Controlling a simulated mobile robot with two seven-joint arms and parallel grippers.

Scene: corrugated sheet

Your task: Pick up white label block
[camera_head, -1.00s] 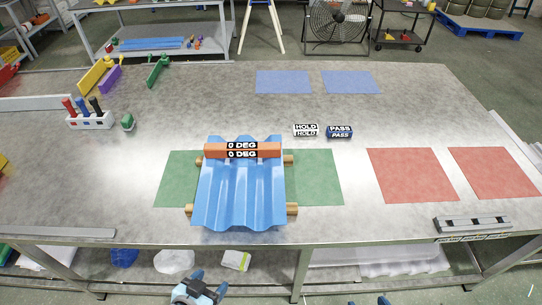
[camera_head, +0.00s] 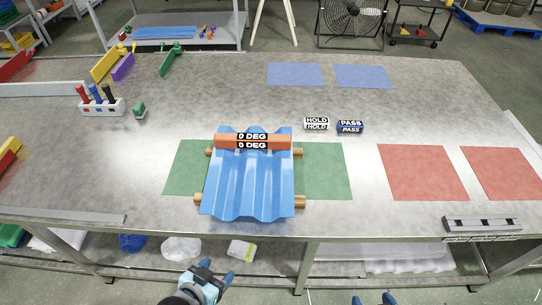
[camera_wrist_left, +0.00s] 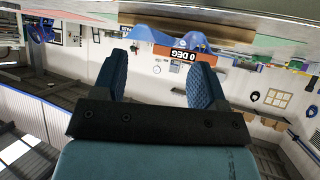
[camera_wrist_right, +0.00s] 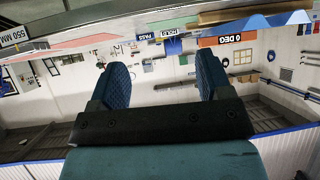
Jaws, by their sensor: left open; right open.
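The white label block (camera_head: 316,123) reads HOLD in black and lies on the grey table, behind and right of the blue corrugated sheet (camera_head: 247,185). A dark blue PASS block (camera_head: 350,127) sits just to its right, with a small gap. My left gripper (camera_head: 214,278) is open and empty at the front, below the table edge; its spread fingers show in the left wrist view (camera_wrist_left: 161,75). My right gripper (camera_head: 373,299) is barely in view at the bottom edge; the right wrist view (camera_wrist_right: 163,75) shows it open and empty. Both grippers are far from the white block.
An orange 0 DEG bar (camera_head: 252,141) lies across the sheet, which rests on wooden rods over a green mat (camera_head: 325,170). Red mats (camera_head: 420,172) lie to the right, with a grey bar (camera_head: 482,224) in front. The table between the white block and front edge is mostly clear.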

